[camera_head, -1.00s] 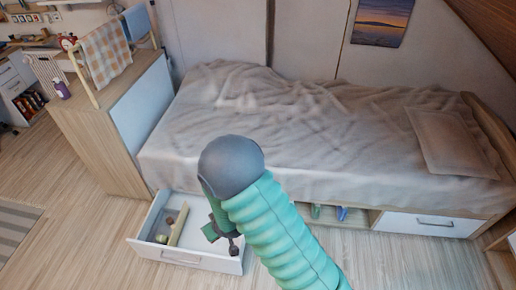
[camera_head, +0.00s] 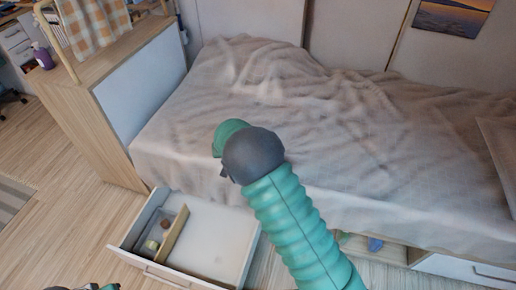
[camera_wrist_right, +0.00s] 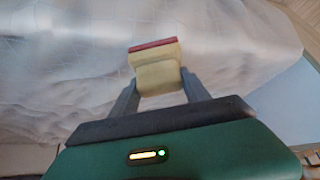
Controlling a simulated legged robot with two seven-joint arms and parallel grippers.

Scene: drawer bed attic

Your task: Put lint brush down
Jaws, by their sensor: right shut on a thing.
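The lint brush (camera_wrist_right: 155,62), cream with a red edge, is in the right wrist view. My right gripper (camera_wrist_right: 160,84) is shut on it, with one finger on each side. The brush is held in front of the pale bedding. In the head view, my green right arm comes up from the bottom, and its gripper and the brush are hidden. My left gripper is not identifiable; only a dark and green piece of me shows at the bottom left edge.
An open white drawer (camera_head: 228,236) stands out below the bed. A wooden divider (camera_head: 174,234) splits it; small items lie in the left part, and the right part looks empty. The bed (camera_head: 330,120) with rumpled bedding fills the middle. A wooden cabinet (camera_head: 85,110) stands left.

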